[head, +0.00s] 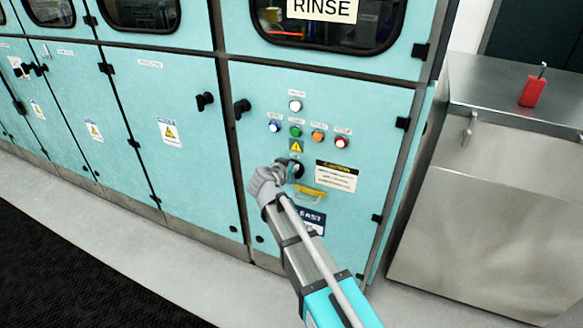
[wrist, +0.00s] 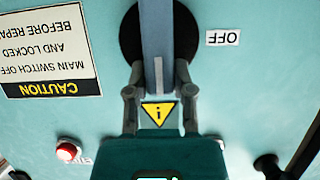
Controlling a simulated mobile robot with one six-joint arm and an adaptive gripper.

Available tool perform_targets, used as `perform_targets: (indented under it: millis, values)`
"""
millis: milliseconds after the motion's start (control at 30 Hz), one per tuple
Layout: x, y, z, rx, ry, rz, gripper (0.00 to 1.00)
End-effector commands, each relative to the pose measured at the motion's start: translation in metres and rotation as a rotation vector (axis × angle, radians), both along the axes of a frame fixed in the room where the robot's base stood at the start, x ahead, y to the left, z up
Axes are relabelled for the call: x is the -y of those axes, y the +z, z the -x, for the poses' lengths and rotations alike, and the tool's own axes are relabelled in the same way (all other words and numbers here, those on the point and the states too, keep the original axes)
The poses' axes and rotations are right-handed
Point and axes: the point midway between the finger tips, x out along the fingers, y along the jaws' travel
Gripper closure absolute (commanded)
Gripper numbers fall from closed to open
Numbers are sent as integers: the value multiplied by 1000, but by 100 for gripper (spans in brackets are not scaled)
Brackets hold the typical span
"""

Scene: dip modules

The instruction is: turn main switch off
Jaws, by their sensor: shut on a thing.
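The main switch (head: 298,167) is a round black disc on the turquoise cabinet door, partly hidden by my gripper in the head view. In the wrist view its black disc (wrist: 130,40) carries a grey-blue bar handle (wrist: 158,40) that runs upright in the picture. My gripper (wrist: 160,80) has a finger on each side of the handle and is shut on it. In the head view my gripper (head: 285,172) is at the switch. An upside-down "OFF" label (wrist: 223,38) is right of the disc in the wrist view.
Blue, green, orange and red (head: 341,142) buttons and a white one (head: 295,105) sit above the switch. A caution sign (head: 338,176) is to its right, a yellow handle (head: 310,193) below. A steel cabinet (head: 490,220) with a red object (head: 532,91) stands at the right.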

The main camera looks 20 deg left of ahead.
Motion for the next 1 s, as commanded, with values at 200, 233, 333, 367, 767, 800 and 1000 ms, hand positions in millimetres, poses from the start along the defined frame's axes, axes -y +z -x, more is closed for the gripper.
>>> perform_targets:
  millis: [200, 233, 333, 367, 767, 800, 1000]
  values:
    - [2, 0, 0, 0, -2, 5, 100]
    - [1, 0, 0, -1, -2, 7, 100]
    - [0, 0, 0, -2, -3, 23, 100]
    - [0, -1, 0, -2, -2, 29, 100]
    - [-8, -3, -1, -17, -2, 236, 100]
    - [-9, -4, -1, -21, -2, 268, 100]
    - [-15, -7, -2, -35, -2, 451, 100]
